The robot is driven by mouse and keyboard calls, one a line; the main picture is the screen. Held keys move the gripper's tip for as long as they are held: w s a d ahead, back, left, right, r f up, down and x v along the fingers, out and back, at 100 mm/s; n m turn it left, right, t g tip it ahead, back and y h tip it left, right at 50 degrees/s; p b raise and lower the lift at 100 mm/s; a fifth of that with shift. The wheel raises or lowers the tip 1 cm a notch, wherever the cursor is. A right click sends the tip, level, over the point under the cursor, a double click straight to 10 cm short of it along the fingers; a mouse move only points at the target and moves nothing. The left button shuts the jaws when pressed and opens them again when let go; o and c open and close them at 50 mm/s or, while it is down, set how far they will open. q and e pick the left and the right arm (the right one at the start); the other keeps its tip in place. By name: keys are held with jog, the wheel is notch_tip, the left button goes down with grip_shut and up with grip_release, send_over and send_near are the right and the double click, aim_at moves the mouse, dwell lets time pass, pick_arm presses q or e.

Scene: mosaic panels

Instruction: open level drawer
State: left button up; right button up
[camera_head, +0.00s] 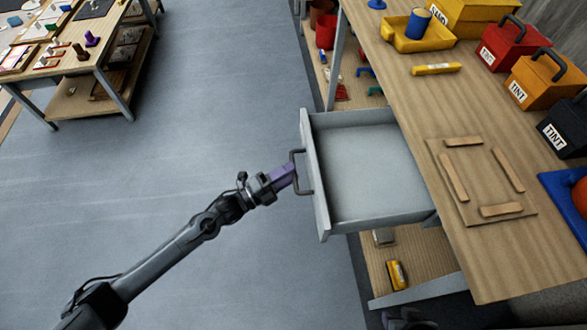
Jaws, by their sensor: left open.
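A grey drawer (365,165) under the wooden workbench stands pulled out well to the left, and its inside looks empty. Its front panel (314,180) carries a dark bar handle (298,172). My left gripper (288,174), with purple fingers, reaches in from the lower left and is at the handle. The gripper is open. Whether its fingers touch the handle is too small to tell. A yellow level (436,69) lies on the bench top, behind the drawer. My right gripper is not in view.
The workbench (450,110) holds a wooden frame of strips (480,175), a yellow tray (400,40), and red (505,45), orange (540,85) and black (565,130) tint boxes. A lower shelf sits beneath. Another table (75,60) stands upper left. The floor between is clear.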

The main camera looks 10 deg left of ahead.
pick_arm(q)
jog(key=p+v, duration=0.1)
jog(key=v, duration=0.7)
jog(key=shift+s+a, duration=0.2)
jog(key=s+d+r+n+t+y+p, duration=0.2)
jog(key=s+d+r+n+y+p, duration=0.45)
jog(key=s+n, duration=0.3)
jog(key=s+a+r+n+g+y+p, duration=0.1)
jog(key=s+a+n+g+y+p, duration=0.2)
jog(key=s+a+n+g+y, duration=0.85)
notch_tip(320, 180, up, 38)
jog(key=s+d+n+g+h+p, duration=0.1)
jog(key=s+n+h+p, duration=0.1)
jog(key=p, duration=3.5)
jog(key=shift+s+d+r+n+h+p, duration=0.2)
jog(key=shift+d+n+h+p, duration=0.1)
jog(key=shift+n+h, duration=0.55)
